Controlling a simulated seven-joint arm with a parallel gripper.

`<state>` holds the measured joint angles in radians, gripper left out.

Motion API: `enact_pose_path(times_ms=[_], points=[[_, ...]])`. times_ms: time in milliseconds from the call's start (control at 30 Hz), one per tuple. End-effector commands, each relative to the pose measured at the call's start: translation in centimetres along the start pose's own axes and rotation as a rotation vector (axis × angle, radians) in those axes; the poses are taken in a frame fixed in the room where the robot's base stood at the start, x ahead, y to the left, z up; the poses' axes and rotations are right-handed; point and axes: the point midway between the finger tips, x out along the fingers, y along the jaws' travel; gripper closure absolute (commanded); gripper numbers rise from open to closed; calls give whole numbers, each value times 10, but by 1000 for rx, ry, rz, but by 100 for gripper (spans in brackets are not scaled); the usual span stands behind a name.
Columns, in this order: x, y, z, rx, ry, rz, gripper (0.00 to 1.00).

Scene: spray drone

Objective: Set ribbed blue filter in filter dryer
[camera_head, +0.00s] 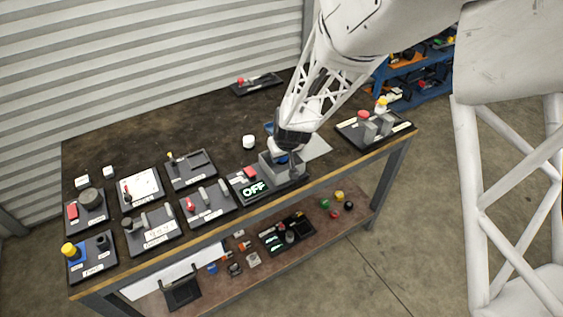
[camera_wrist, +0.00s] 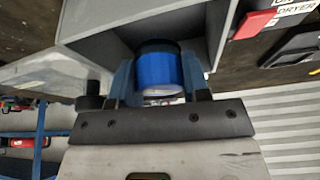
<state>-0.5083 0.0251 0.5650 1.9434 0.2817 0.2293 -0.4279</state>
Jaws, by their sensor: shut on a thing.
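The blue filter (camera_wrist: 160,70) is a short blue cylinder with a dark top and a pale end; its ribs cannot be made out. My gripper (camera_wrist: 160,82) is shut on it, one finger on each side. The filter dryer (camera_wrist: 88,22) is a grey open-topped box, and the filter is at its opening, partly within its walls. Whether the filter touches the floor of the box cannot be told. In the head view my gripper (camera_head: 284,154) points down into the dryer box (camera_head: 268,170), and only a bit of blue shows there.
The dryer's panel has a red switch (camera_head: 250,173) and a display (camera_head: 254,188) reading OFF. Several device boards stand on the left of the table, one (camera_head: 352,134) on the right. A white knob-like part (camera_head: 249,142) stands behind the dryer.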

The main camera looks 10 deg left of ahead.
Motion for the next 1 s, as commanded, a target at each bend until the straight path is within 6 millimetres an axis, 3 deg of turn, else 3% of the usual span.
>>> enact_pose_path(times_ms=[500, 967, 1000], points=[[34, 0, 14, 1, 1, 1, 84], [38, 0, 16, 0, 0, 0, 84], [37, 0, 15, 0, 0, 0, 51]])
